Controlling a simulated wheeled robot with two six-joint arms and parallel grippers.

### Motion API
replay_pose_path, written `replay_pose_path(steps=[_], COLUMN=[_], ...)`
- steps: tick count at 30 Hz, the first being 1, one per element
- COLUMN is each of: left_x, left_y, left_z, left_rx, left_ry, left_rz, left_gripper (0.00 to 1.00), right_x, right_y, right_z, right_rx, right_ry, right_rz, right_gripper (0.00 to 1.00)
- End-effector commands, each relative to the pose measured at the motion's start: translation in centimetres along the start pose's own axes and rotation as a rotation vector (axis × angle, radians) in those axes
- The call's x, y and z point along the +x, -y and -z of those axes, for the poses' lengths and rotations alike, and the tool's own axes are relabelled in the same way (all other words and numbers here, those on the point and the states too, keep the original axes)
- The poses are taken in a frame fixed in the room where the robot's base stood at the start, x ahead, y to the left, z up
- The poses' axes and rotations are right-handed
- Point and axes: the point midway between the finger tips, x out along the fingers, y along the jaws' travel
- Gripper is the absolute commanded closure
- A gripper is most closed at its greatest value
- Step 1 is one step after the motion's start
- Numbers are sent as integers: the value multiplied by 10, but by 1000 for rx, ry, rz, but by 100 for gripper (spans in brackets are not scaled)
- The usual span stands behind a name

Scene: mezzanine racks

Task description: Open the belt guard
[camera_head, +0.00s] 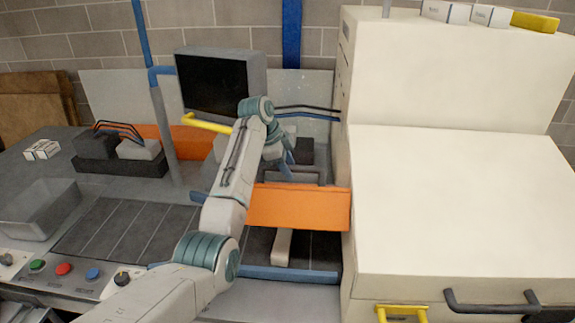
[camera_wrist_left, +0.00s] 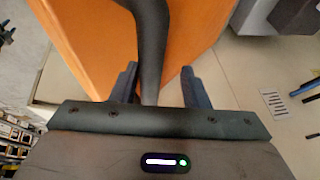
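The belt guard is an orange panel (camera_head: 298,208) across the dark conveyor belt, beside the large cream cabinet; it looks lowered. In the left wrist view the orange panel (camera_wrist_left: 85,45) fills the upper left. A dark curved bar (camera_wrist_left: 150,45), apparently its handle, runs down in front of it. My left gripper (camera_head: 287,168) is behind the guard's upper edge, partly hidden by my own arm. In the wrist view its fingers (camera_wrist_left: 160,88) are apart, one on each side of the bar, with a visible gap on the right. My right gripper is not in view.
The cream cabinet (camera_head: 455,200) blocks the right side. A dark monitor (camera_head: 213,82) stands behind my arm, with a yellow handle (camera_head: 207,123) below it. A grey tray (camera_head: 38,208) and button panel (camera_head: 65,269) are at left.

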Motion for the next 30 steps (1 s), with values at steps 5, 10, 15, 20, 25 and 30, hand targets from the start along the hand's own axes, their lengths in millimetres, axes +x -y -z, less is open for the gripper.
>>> replay_pose_path(steps=[5, 10, 15, 20, 25, 30], left_x=[-6, -30, -64, -91, -103, -104], left_y=[1, 2, 4, 5, 6, 6], left_z=[0, -2, -3, -2, -2, -2], left_rx=[2, 2, 0, -1, -2, -2], left_ry=[-1, 0, 1, 0, 1, 0], left_rz=[2, 5, 3, -2, -4, -5], left_gripper=[59, 59, 59, 59, 59, 59], right_x=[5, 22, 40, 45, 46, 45], right_y=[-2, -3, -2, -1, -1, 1], right_z=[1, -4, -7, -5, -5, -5], right_rx=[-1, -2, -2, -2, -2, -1], right_ry=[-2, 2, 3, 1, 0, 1], right_rz=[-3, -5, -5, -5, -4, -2], right_gripper=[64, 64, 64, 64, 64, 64])
